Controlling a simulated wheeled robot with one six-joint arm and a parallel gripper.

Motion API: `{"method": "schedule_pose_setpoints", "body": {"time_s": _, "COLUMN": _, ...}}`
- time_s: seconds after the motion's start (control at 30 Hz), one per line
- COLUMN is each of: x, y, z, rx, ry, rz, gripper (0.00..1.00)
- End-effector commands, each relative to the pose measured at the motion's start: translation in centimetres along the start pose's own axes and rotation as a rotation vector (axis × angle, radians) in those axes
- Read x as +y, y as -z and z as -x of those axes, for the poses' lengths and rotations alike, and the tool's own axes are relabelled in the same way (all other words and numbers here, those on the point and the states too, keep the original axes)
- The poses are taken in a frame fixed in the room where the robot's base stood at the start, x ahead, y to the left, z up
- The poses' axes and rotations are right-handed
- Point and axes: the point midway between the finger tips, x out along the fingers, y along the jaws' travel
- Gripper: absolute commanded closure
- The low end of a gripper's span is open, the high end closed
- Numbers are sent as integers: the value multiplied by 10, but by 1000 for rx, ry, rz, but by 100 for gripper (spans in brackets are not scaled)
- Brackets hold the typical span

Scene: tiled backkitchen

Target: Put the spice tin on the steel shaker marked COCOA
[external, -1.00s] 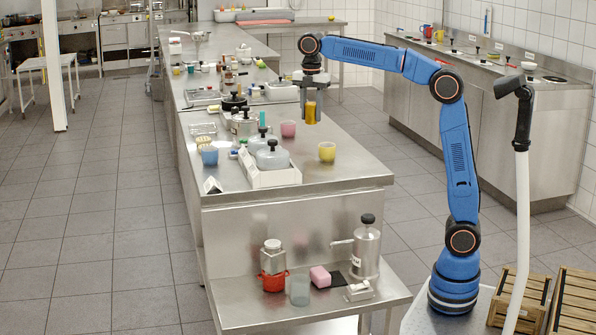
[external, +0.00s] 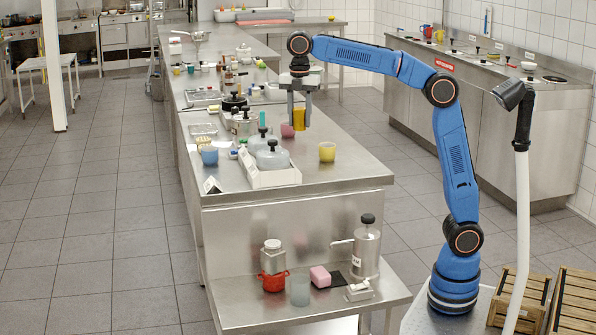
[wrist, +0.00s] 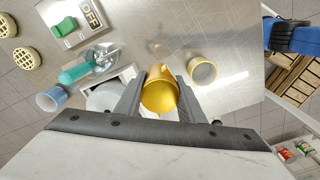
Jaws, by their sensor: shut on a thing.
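My gripper (external: 298,116) is shut on a gold-yellow cylinder (external: 298,119), which looks like the spice tin, and holds it above the steel counter. In the wrist view the tin (wrist: 160,95) sits between both fingers. A steel jar (external: 272,257) stands at the red pot on the lower shelf; I cannot read COCOA on it or on any other steel vessel, so I cannot tell which is the shaker.
A pink cup (external: 287,130) is close beside the held tin in the picture. A yellow cup (external: 327,152) stands to the right. A white box with grey lidded pots (external: 272,178) and a blue cup (external: 209,155) are to the left. The counter's front right is bare.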

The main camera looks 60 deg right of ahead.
Motion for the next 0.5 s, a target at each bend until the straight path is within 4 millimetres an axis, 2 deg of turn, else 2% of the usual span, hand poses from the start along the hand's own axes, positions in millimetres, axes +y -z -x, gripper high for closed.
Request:
{"method": "schedule_pose_setpoints", "body": {"time_s": 0.03, "x": -2, "y": 19, "z": -1, "rx": 0, "ry": 1, "rz": 24, "gripper": 88}}
{"method": "schedule_pose_setpoints", "body": {"time_s": 0.2, "x": -13, "y": 76, "z": -1, "rx": 0, "ry": 0, "rz": 87, "gripper": 88}}
{"method": "schedule_pose_setpoints", "body": {"time_s": 0.5, "x": -40, "y": 162, "z": -3, "rx": 0, "ry": 0, "rz": 185, "gripper": 88}}
